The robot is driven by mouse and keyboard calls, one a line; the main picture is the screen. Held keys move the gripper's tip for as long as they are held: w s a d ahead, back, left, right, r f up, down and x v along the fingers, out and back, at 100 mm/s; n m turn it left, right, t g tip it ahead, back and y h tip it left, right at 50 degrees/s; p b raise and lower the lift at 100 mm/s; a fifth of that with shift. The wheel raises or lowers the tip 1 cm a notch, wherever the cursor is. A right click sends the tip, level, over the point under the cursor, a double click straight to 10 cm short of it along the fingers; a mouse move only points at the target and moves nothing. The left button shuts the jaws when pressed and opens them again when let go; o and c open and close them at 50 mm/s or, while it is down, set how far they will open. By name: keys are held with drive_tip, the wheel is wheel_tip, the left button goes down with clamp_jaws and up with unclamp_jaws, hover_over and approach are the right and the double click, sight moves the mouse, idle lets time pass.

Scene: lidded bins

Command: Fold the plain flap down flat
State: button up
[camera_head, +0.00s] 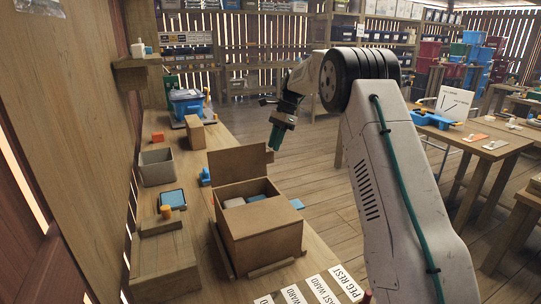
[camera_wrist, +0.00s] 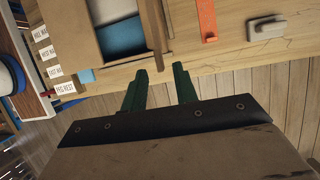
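A brown open-topped box (camera_head: 262,246) stands on the bench in the head view. A plain brown flap (camera_head: 238,163) stands upright at its far side. Another brown flap (camera_head: 258,217) lies flat over the near half. Grey and blue items (camera_head: 257,198) show in the opening between. In the wrist view the upright flap (camera_wrist: 155,28) appears nearly edge-on, beside the opening with white and blue contents (camera_wrist: 122,35). My gripper (camera_head: 275,139) is above and to the right of the upright flap, apart from it. Its green fingers (camera_wrist: 160,84) are spread with nothing between them.
A grey bin (camera_head: 157,167), a blue-topped pad with an orange cylinder (camera_head: 173,200) and a wooden block (camera_head: 195,131) stand left of and behind the box. Printed labels (camera_head: 322,290) lie near the bench front. An orange piece (camera_wrist: 207,18) and a grey handle (camera_wrist: 265,27) lie beyond the flap.

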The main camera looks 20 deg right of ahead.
sight(272, 154)
drive_tip(key=x, duration=0.5)
drive_tip(key=shift+c, duration=0.3)
drive_tip(key=shift+r, duration=0.1)
clamp_jaws()
drive_tip(key=shift+s+d, duration=0.1)
drive_tip(key=shift+d, duration=0.05)
